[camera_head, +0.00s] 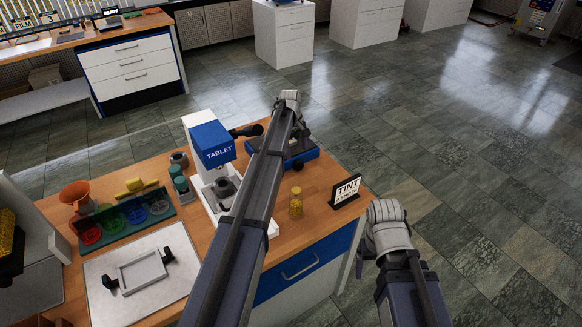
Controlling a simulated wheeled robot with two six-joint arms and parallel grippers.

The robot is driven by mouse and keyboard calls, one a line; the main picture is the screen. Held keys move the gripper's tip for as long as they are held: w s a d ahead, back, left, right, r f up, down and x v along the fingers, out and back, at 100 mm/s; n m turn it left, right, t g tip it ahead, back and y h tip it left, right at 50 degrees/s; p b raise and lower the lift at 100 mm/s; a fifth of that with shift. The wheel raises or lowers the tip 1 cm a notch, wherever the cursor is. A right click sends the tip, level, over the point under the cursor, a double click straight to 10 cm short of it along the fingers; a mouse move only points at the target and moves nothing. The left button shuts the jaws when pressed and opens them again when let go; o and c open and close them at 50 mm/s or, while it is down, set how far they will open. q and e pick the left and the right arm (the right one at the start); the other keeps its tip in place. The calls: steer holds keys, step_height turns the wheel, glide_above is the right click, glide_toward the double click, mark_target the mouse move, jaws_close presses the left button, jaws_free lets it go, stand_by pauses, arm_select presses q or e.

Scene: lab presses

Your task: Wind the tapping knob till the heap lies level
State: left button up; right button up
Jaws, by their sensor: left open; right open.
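I cannot single out the tapping knob for certain. A blue-based device (308,155) stands at the back of the wooden bench, partly hidden behind my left arm; a small dark round part (298,165) shows on its front. A white and blue press marked TABLET (212,141) stands left of it, with a black lever (246,131). No heap can be made out in either.
A jar of yellow pieces (296,202) and a TINT sign (346,191) stand near the bench's right end. A rack of coloured dishes (124,219), an orange funnel (75,193) and a white plate (180,284) bearing a frame with black grips are at left.

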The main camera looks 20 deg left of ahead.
mark_target(300, 162)
arm_select(q)
steer(key=shift+w+d+f+b, duration=0.1)
steer(key=shift+w+f+b, duration=0.05)
steer(key=shift+f+b, duration=1.2)
steer(key=shift+w+d+f+b, duration=0.15)
steer(key=shift+f+b, duration=1.1)
steer(key=shift+f, duration=0.05)
steer(key=shift+w+d+f+b, duration=0.1)
steer(key=shift+w+f+b, duration=0.05)
steer(key=shift+f+b, duration=1.2)
steer(key=shift+r, duration=0.1)
steer(key=shift+c, duration=0.4)
jaws_close()
steer(key=shift+w+d+g+y, duration=0.1)
steer(key=shift+w+g+y, duration=0.2)
steer(key=shift+g, duration=0.1)
steer(key=shift+w+g+y, duration=0.15)
steer(key=shift+g+y, duration=0.25)
steer(key=shift+g, duration=0.1)
steer(key=shift+d+g+y, duration=0.1)
steer(key=shift+g+y, duration=0.4)
steer(key=shift+g, duration=0.1)
steer(key=shift+s, duration=0.25)
